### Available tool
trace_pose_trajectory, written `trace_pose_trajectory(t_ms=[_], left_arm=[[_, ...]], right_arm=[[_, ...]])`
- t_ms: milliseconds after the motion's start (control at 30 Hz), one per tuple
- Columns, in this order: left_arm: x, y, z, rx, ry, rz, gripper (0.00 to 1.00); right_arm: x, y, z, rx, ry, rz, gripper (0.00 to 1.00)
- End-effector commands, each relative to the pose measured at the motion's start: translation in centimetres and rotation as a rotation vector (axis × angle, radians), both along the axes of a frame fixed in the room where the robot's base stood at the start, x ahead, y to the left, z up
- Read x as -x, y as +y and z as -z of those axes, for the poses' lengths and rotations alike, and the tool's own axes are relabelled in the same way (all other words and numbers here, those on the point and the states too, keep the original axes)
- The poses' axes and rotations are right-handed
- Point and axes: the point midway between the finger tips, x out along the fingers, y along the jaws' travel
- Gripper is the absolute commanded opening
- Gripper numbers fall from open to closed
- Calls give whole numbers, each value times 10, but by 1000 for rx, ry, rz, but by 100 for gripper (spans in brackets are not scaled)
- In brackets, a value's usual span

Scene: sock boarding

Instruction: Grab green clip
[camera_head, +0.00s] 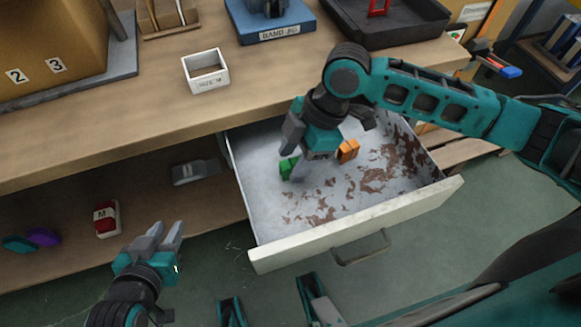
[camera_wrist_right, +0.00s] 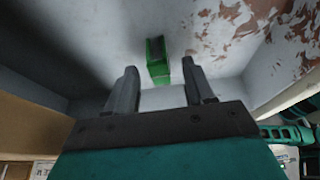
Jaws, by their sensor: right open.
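The green clip (camera_head: 287,167) lies on the floor of the open drawer (camera_head: 353,228), near its left side. It is partly hidden by my right gripper in the head view. In the right wrist view the green clip (camera_wrist_right: 157,62) shows ahead of the fingers, between their lines and apart from them. My right gripper (camera_wrist_right: 160,82) is open and empty; in the head view it reaches down into the drawer (camera_head: 312,170) beside the clip. My left gripper (camera_head: 164,236) is in front of the lower shelf at the lower left, with its fingers apart and nothing between them.
An orange clip (camera_head: 348,151) lies in the drawer right of my right gripper. The drawer walls surround both clips. A small white box (camera_head: 205,71) stands on the table above. A red-and-white object (camera_head: 107,218) and a grey object (camera_head: 195,172) sit on the shelf.

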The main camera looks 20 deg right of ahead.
Motion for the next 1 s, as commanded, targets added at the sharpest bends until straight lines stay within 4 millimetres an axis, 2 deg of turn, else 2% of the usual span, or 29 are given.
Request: trace_pose_trajectory(t_ms=[33, 100, 367, 900, 1000], left_arm=[[0, 0, 6, 0, 0, 0, 31], [0, 0, 9, -1, 2, 0, 31], [1, 0, 9, -1, 6, 0, 31], [4, 0, 11, 2, 13, -3, 31], [4, 0, 11, 3, 13, -3, 31]], right_arm=[[1, 3, 11, 0, 2, -1, 53], [1, 7, 18, -1, 1, -1, 53], [0, 8, 20, 1, -1, -1, 53], [0, 8, 20, 1, -1, -1, 2], [0, 8, 20, 1, -1, -1, 0]])
